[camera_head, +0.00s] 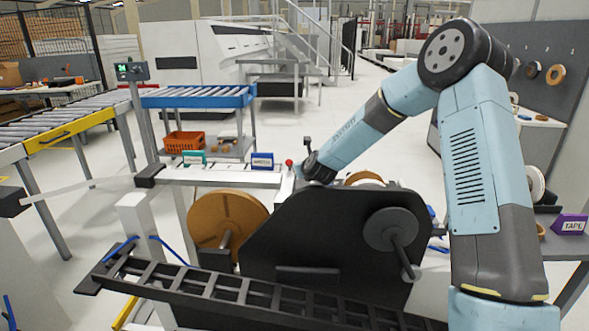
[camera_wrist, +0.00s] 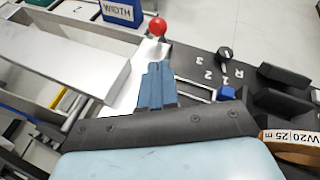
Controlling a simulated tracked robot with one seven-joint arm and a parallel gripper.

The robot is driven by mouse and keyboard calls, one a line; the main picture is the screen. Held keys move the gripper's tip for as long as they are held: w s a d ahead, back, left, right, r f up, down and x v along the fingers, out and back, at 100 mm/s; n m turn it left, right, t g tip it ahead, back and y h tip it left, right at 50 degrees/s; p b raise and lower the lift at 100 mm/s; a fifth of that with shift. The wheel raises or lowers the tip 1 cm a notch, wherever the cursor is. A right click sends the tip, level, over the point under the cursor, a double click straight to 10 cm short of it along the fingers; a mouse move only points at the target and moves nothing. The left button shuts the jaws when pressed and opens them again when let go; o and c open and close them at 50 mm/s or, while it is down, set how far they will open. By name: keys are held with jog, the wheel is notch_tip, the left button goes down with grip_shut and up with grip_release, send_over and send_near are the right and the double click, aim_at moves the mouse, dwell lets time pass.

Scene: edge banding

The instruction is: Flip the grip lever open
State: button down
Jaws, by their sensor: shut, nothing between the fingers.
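My gripper (camera_wrist: 158,70) is shut and empty in the wrist view, its blue fingers side by side over a pale metal plate. A red ball knob (camera_wrist: 157,27) stands just beyond the fingertips, apart from them in the picture. It also shows in the head view (camera_head: 289,162), left of my wrist. A black-knobbed lever (camera_wrist: 225,55) rises from a dark panel marked with numbers, right of the fingers. A blue knob (camera_wrist: 227,92) sits at the end of a slot nearer to me. No label shows which of these is the grip lever. In the head view my fingers are hidden.
A black slatted track (camera_head: 230,288) crosses the foreground.

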jog(key=x, duration=0.9)
jog(key=shift+w+a+f, duration=0.1)
jog(key=shift+w+f, duration=0.05)
jog(key=shift+w, duration=0.1)
